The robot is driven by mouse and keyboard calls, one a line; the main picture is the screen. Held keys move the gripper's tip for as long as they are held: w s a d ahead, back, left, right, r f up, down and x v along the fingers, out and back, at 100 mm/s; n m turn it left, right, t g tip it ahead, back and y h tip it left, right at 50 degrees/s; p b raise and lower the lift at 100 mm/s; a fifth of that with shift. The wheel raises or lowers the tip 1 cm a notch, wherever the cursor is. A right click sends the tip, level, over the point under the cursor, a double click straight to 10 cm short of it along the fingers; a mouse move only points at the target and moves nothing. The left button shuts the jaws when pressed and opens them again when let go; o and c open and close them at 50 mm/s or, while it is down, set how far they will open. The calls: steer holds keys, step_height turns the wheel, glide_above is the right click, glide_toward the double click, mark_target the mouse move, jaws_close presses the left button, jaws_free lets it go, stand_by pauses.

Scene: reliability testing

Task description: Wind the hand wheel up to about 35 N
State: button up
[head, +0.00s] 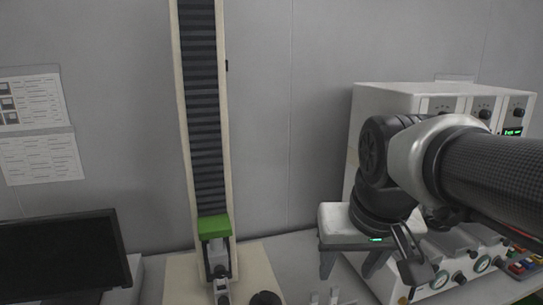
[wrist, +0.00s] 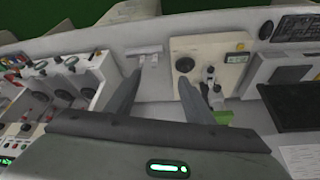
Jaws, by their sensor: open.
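The test stand is a tall beige column (head: 203,110) with a dark ribbed cover and a green block (head: 213,227) low on it. The hand wheel (head: 265,299) is a dark round knob at the stand's foot, cut by the bottom edge of the head view. In the wrist view the hand wheel (wrist: 184,64) lies on the beige base plate (wrist: 205,44), just beyond the right fingertip. My gripper (head: 348,273) is open and empty, to the right of the wheel in the head view. It also shows in the wrist view (wrist: 160,76). No force reading is legible.
A white instrument cabinet (head: 385,100) with knobs and gauges stands at the right, behind and below my arm. A dark monitor (head: 60,255) stands at the left. Small light parts (wrist: 145,53) lie on the bench beside the base plate. The bench between cabinet and plate is otherwise mostly clear.

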steer(key=s+d+f+t, duration=0.1)
steer(key=s+f, duration=0.1)
steer(key=s, duration=0.4)
steer(key=shift+d, duration=0.3)
stand_by(1.4)
